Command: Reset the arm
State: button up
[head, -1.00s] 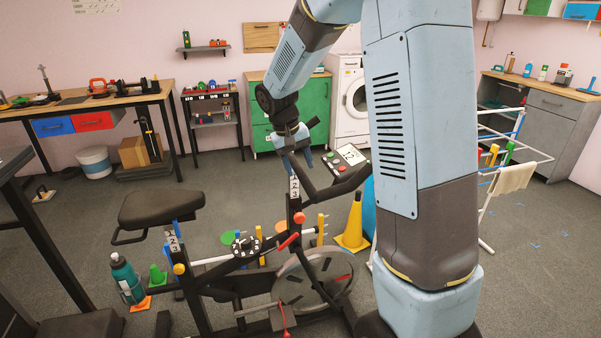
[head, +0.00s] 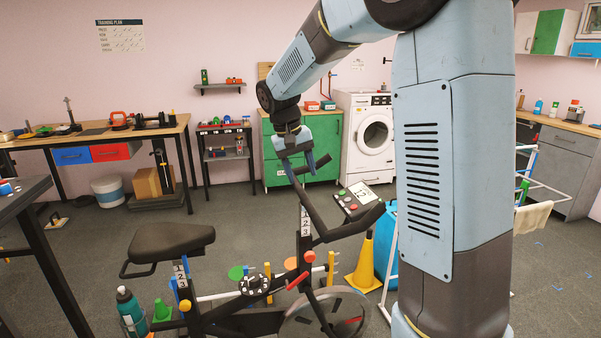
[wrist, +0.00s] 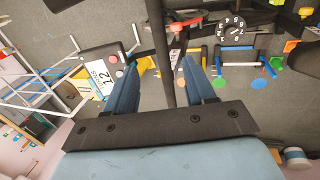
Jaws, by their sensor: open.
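My arm (head: 318,48) reaches up and over to the left in the head view, then bends down. My gripper (head: 304,166) hangs at its end, pointing down by the dark handlebar (head: 322,216) of the exercise bike. In the wrist view my gripper (wrist: 158,62) shows two blue fingers spread apart. A dark bar of the bike (wrist: 162,50) shows between them in the picture. I cannot tell whether it lies between the fingers or beyond them, or whether it touches them. No held object shows.
The bike's console (head: 360,199) and seat (head: 166,240) are close by. A yellow cone (head: 366,262) and a white drying rack (head: 536,168) stand to the right. A green cabinet (head: 328,150), washing machine (head: 368,138) and workbench (head: 100,133) line the back. Open floor lies before the cabinet.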

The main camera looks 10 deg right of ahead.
jog(key=shift+s+r, duration=0.1)
jog(key=s+d+r+t+y, duration=0.1)
jog(key=s+t, duration=0.1)
jog(key=s, duration=0.7)
jog(key=s+d+r+t+y, duration=0.1)
jog(key=s+d+r, duration=0.1)
jog(key=s, duration=0.8)
jog(key=s+d+r+t+y, duration=0.1)
jog(key=s+t, duration=0.1)
jog(key=s, duration=0.7)
jog(key=shift+s+d+r+t, duration=0.25)
jog(key=shift+r+t, duration=0.05)
jog(key=shift+r, duration=0.1)
jog(key=shift+c, duration=0.3)
dwell(1.1)
